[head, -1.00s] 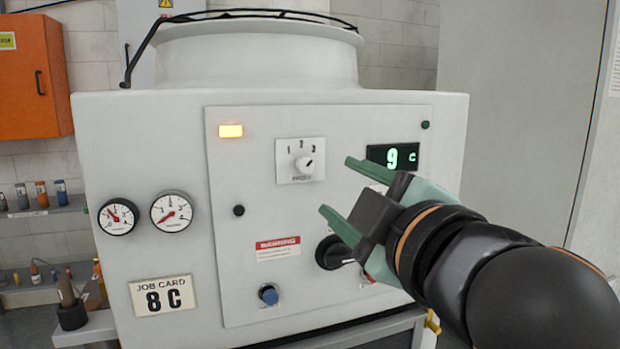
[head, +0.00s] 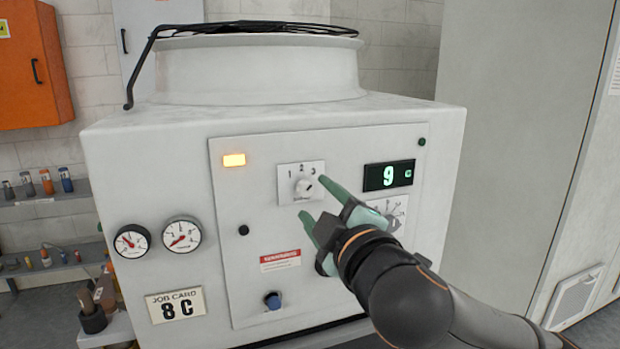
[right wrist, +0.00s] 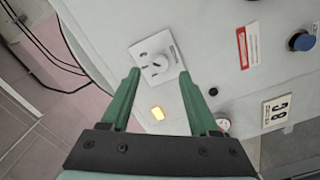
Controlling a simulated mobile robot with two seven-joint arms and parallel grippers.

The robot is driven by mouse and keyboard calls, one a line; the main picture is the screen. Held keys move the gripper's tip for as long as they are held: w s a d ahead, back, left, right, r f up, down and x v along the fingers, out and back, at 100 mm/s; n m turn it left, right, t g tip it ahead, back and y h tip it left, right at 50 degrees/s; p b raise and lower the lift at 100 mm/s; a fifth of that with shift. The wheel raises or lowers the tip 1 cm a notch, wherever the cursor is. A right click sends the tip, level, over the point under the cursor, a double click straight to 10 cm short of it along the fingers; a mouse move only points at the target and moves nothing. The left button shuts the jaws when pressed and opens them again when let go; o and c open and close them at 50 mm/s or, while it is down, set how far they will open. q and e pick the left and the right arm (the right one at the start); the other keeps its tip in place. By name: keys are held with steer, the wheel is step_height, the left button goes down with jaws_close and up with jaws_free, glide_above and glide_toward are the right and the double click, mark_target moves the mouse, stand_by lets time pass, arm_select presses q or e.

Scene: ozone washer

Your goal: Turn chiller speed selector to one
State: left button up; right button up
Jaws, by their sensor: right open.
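The chiller speed selector is a white knob (head: 304,187) on a square plate (head: 288,172) marked 1, 2 and 3, on the front panel of the chiller. Its pointer appears turned toward the 3 side. My right gripper (head: 313,200) is open and empty, just in front of the knob and slightly below and right of it. In the right wrist view the knob (right wrist: 155,65) lies beyond and between the two green fingertips (right wrist: 158,74), with no contact visible. My left gripper is not in view.
A green display (head: 388,175) reads 9 C. Another dial plate (head: 396,210) is partly behind my right gripper. Cables (right wrist: 35,45) hang beside the chiller.

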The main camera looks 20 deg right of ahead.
mark_target(306, 190)
steer(key=shift+w+a, duration=0.1)
steer(key=shift+w, duration=1.85)
steer(key=shift+c, duration=0.3)
jaws_close()
